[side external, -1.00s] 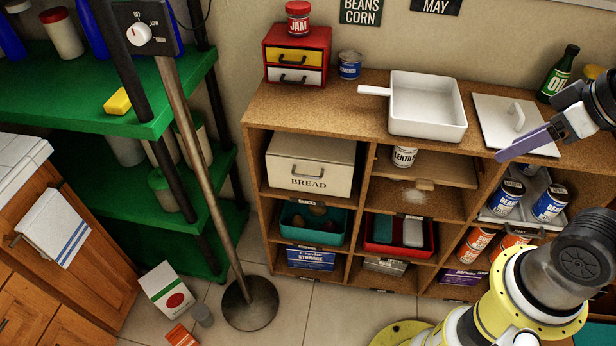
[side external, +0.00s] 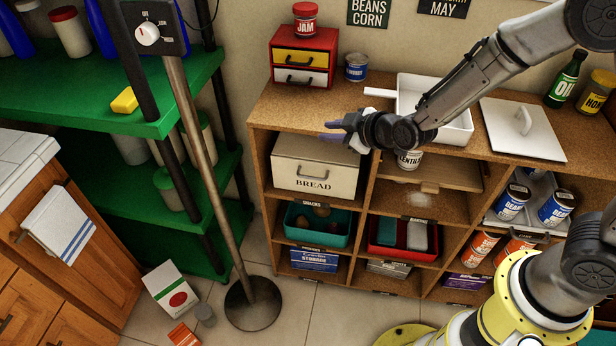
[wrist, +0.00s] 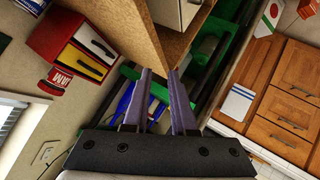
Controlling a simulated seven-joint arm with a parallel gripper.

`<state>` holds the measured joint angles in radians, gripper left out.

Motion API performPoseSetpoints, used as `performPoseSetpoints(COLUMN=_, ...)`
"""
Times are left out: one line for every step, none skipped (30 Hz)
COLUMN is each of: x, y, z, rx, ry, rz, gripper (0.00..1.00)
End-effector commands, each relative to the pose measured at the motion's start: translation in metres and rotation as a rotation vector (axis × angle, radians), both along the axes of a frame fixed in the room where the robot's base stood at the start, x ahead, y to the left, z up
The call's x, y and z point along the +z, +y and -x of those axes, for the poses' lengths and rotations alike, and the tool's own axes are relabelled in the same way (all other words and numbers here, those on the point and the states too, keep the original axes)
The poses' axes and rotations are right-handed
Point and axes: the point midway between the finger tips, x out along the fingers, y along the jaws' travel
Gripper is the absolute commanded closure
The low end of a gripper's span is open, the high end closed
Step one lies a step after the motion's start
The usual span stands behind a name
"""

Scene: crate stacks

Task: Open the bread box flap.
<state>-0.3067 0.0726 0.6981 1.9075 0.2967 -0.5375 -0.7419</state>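The cream bread box (side external: 340,183) sits in the upper left compartment of the brown shelf unit. Its front flap is shut, with a dark handle above the word BREAD. Part of the box (wrist: 166,12) also shows at the top of the wrist view.
The shelf unit's top board (side external: 274,103) carries a red drawer box (side external: 333,47), a blue can (side external: 356,68) and a white pan (side external: 461,130). A teal bin (side external: 337,241) is below the bread box. A metal pole (side external: 200,150) stands left of the shelf.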

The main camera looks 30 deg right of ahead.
Motion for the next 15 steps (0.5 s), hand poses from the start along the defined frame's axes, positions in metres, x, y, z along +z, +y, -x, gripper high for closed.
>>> performPoseSetpoints(x=-0.028, y=0.007, z=-0.005, rx=0.021, ry=-0.025, rz=0.053, gripper=0.75)
performPoseSetpoints(x=-0.041, y=0.010, z=-0.008, rx=0.031, ry=-0.050, rz=0.085, gripper=0.75)
performPoseSetpoints(x=-0.057, y=0.012, z=-0.011, rx=0.044, ry=-0.080, rz=0.130, gripper=0.75)
performPoseSetpoints(x=-0.069, y=0.014, z=-0.011, rx=0.054, ry=-0.105, rz=0.164, gripper=0.75)
performPoseSetpoints(x=-0.081, y=0.015, z=-0.011, rx=0.063, ry=-0.128, rz=0.201, gripper=0.75)
performPoseSetpoints(x=-0.097, y=0.017, z=-0.009, rx=0.077, ry=-0.160, rz=0.252, gripper=0.75)
performPoseSetpoints(x=-0.108, y=0.018, z=-0.007, rx=0.085, ry=-0.185, rz=0.290, gripper=0.75)
performPoseSetpoints(x=-0.120, y=0.018, z=-0.004, rx=0.096, ry=-0.209, rz=0.331, gripper=0.75)
performPoseSetpoints(x=-0.135, y=0.018, z=0.002, rx=0.110, ry=-0.240, rz=0.387, gripper=0.75)
performPoseSetpoints(x=-0.145, y=0.018, z=0.007, rx=0.119, ry=-0.264, rz=0.428, gripper=0.75)
performPoseSetpoints(x=-0.154, y=0.017, z=0.012, rx=0.130, ry=-0.287, rz=0.469, gripper=0.75)
performPoseSetpoints(x=-0.164, y=0.016, z=0.020, rx=0.141, ry=-0.318, rz=0.521, gripper=0.75)
performPoseSetpoints(x=-0.171, y=0.015, z=0.025, rx=0.151, ry=-0.339, rz=0.557, gripper=0.75)
performPoseSetpoints(x=-0.177, y=0.014, z=0.031, rx=0.158, ry=-0.358, rz=0.590, gripper=0.75)
performPoseSetpoints(x=-0.183, y=0.012, z=0.038, rx=0.166, ry=-0.383, rz=0.631, gripper=0.75)
